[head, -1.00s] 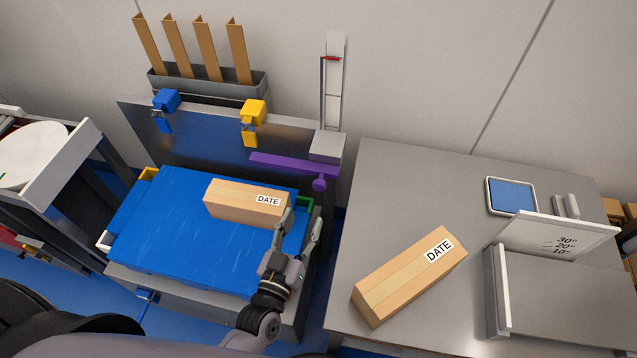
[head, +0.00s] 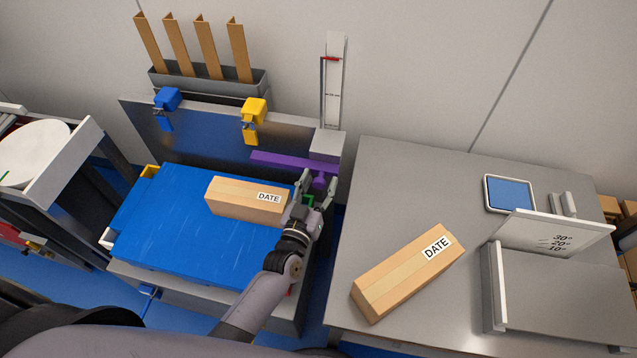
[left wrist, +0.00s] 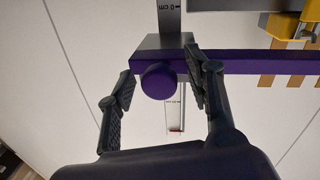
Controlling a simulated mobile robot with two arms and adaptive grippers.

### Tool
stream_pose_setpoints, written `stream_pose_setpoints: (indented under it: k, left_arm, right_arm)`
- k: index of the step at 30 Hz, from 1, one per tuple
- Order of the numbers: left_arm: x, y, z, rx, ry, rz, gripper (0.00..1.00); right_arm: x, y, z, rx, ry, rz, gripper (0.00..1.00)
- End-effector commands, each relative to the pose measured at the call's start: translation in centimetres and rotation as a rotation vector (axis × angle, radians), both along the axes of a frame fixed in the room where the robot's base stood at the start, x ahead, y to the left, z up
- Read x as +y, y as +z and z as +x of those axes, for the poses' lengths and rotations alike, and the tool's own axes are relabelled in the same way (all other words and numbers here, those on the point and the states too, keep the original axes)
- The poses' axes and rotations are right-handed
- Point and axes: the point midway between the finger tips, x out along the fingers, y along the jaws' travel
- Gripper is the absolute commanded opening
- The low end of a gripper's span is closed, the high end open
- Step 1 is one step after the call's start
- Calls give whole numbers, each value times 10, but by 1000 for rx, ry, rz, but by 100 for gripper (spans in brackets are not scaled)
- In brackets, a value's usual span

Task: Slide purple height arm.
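The purple height arm (head: 283,162) is a horizontal bar at the foot of the upright scale (head: 334,85), above the blue surface's back right corner. In the left wrist view the purple bar (left wrist: 262,62) runs to the right, and its round purple knob (left wrist: 158,80) faces the camera. My left gripper (head: 317,188) is open at the knob; in the left wrist view its fingers (left wrist: 160,92) stand on either side of the knob. A gap shows on the left; whether the right finger touches is unclear. My right gripper is not in view.
A cardboard box (head: 245,199) marked DATE lies on the blue surface (head: 190,235) beside my left gripper. Another DATE box (head: 408,273) lies on the grey table (head: 390,190). Blue (head: 166,100) and yellow (head: 254,112) clamps sit on the back panel.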

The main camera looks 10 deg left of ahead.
Motion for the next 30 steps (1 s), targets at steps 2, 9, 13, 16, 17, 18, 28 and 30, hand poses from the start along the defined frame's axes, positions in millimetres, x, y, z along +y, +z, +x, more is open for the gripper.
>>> stream_pose_setpoints:
  k: [2,9,13,16,17,18,28,30]
  left_arm:
    - [0,0,0,0,0,0,42]
    - [0,0,0,0,0,0,26]
    - [0,0,0,0,0,1,17]
    - [0,0,0,0,0,1,10]
    - [0,0,0,0,0,1,8]
    - [0,0,0,0,0,1,6]
    - [0,0,0,0,0,2,0]
    - [0,0,0,0,0,2,0]
  right_arm:
    - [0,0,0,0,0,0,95]
    - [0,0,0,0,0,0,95]
    - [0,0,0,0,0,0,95]
    - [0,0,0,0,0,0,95]
    - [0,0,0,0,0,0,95]
    - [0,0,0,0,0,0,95]
    - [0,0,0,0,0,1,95]
    - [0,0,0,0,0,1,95]
